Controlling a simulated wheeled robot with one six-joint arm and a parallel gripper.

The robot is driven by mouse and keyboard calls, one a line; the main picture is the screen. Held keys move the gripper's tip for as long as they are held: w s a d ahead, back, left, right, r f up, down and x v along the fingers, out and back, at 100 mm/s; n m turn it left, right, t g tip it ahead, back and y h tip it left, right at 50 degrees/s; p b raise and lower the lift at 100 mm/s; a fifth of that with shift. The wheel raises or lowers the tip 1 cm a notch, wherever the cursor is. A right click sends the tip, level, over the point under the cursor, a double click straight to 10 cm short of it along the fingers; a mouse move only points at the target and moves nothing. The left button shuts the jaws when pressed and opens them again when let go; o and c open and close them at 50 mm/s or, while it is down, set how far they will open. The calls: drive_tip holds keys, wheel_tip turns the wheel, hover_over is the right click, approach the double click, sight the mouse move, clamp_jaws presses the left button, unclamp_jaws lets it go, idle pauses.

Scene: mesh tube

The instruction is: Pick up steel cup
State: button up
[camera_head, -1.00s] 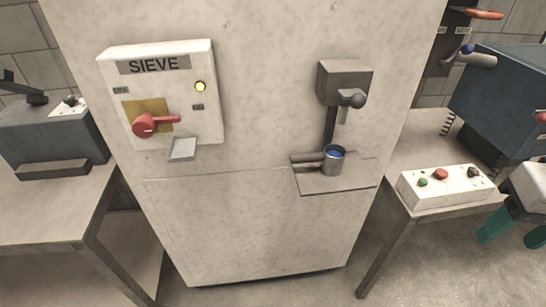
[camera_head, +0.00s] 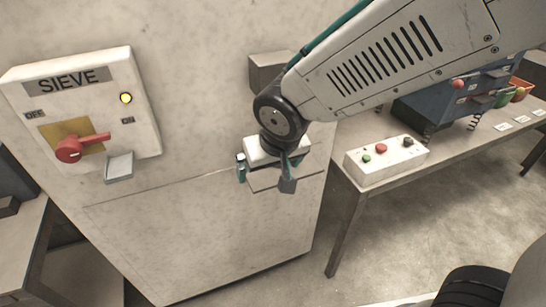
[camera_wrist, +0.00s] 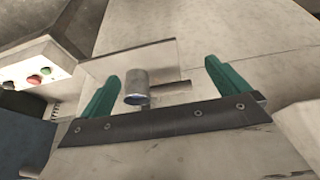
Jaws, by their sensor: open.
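The steel cup (camera_wrist: 137,84) shows in the wrist view as a small grey metal cylinder with a bluish opening at its lower end in the picture. My gripper (camera_wrist: 162,68) is open, with one green finger on each side of the cup; the cup appears closer to the left finger. Nothing is gripped, and I cannot tell how far the cup is from the fingers in depth. In the head view my gripper (camera_head: 266,178) is at the small ledge on the machine front, and the cup is hidden behind it.
The sieve switch box (camera_head: 85,115) with a red lever (camera_head: 75,150) and lit yellow lamp is on the machine's left. A dark dispenser block (camera_head: 268,70) is above the ledge, partly hidden by my arm. A button box (camera_head: 386,158) stands on the right table.

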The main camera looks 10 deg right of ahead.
drive_tip(key=w+a+f, duration=0.1)
drive_tip(key=w, duration=0.2)
drive_tip(key=w+a+f, duration=0.1)
drive_tip(key=w+f, duration=0.1)
drive_tip(key=w, duration=0.1)
drive_tip(key=w+f, duration=0.1)
drive_tip(key=w, duration=0.3)
drive_tip(key=shift+a+f, duration=0.35)
drive_tip(key=shift+a, duration=0.05)
drive_tip(key=c, duration=1.1)
drive_tip(key=shift+r, duration=0.25)
